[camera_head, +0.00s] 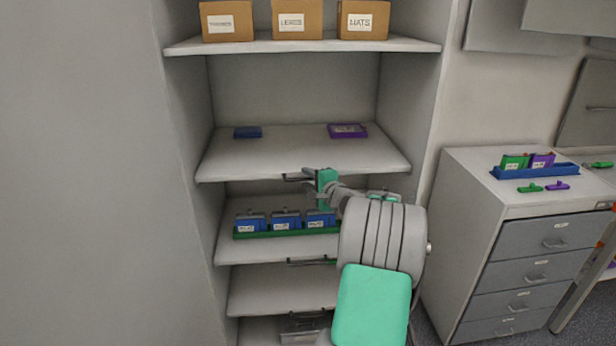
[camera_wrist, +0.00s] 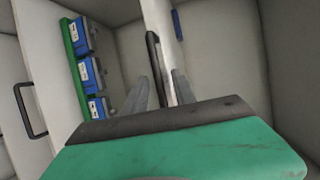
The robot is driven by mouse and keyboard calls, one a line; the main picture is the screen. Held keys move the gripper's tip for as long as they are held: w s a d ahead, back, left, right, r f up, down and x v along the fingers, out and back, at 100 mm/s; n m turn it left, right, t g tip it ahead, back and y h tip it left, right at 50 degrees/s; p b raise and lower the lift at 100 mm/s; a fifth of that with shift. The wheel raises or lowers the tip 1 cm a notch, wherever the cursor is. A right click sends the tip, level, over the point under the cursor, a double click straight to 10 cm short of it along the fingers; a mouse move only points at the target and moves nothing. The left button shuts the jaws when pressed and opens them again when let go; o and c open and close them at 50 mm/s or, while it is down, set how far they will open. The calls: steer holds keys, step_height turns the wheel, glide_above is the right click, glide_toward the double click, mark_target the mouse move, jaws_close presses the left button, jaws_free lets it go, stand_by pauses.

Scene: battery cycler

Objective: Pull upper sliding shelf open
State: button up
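The upper sliding shelf (camera_head: 300,158) is a light grey board in the cabinet, carrying a flat blue item and a purple one. Its dark bar handle (camera_head: 293,178) is on the front edge, partly hidden by my gripper (camera_head: 308,175). In the wrist view the handle (camera_wrist: 152,55) runs between the two grey fingers of my gripper (camera_wrist: 160,88). The fingers are spread, one on each side of the bar, with visible space between them. I cannot tell how far the fingertips reach past the bar.
The lower shelf (camera_head: 232,253) holds a green tray (camera_head: 260,235) with blue battery packs and has its own handle (camera_wrist: 30,110). Labelled cardboard boxes (camera_head: 290,20) stand on the top shelf. A drawer cabinet (camera_head: 530,250) is at right. The cabinet's side walls flank the shelves.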

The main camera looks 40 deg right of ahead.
steer(key=shift+c, duration=0.2)
jaws_close()
stand_by(1.2)
